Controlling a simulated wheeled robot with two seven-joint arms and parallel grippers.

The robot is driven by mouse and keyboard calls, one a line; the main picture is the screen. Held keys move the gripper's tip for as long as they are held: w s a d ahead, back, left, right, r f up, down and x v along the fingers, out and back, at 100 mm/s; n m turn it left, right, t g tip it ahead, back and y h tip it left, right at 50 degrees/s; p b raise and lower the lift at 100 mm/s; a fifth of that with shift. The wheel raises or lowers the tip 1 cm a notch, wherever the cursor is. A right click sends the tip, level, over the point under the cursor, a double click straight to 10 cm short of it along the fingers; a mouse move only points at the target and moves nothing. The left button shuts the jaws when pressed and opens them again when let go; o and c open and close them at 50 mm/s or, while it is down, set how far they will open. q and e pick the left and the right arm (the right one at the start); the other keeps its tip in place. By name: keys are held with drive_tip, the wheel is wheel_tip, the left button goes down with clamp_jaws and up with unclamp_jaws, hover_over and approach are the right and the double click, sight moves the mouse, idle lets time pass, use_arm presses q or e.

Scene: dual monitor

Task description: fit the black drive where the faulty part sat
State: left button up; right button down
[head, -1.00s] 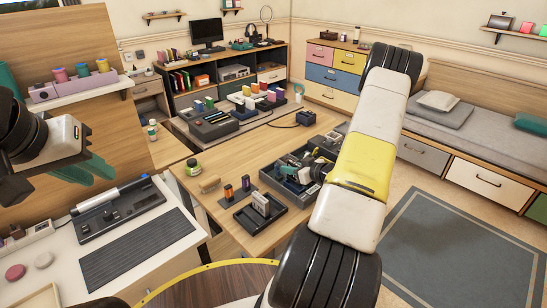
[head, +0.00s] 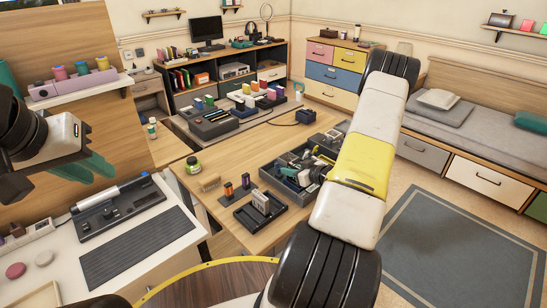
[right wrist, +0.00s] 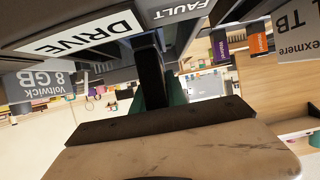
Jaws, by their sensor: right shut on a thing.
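My right gripper (right wrist: 152,95) is shut on a narrow black piece (right wrist: 150,70), seemingly the black drive, seen close up between green fingers. A dark grey unit labelled DRIVE and FAULT (right wrist: 90,32) fills the top of the right wrist view, very near the held piece. I cannot tell whether the piece is in a slot or just outside it. In the head view the dark parts unit (head: 270,177) stands on the wooden table, partly covered by my right arm. My left gripper (head: 88,168) hangs empty at the left, its green fingers apparently apart.
A small black tray (head: 246,219) with upright grey modules stands in front of the unit; a 1 TB label (right wrist: 297,22) shows in the wrist view. The table's middle (head: 235,155) is clear.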

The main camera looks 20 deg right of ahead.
drive_tip(key=shift+f, duration=0.75)
drive_tip(key=c, duration=1.3)
unclamp_jaws()
drive_tip(key=shift+o, duration=0.2)
drive_tip(key=v, duration=0.7)
drive_tip(key=shift+s+d+r, duration=0.15)
drive_tip(key=shift+s+d, duration=0.05)
drive_tip(key=shift+s, duration=0.15)
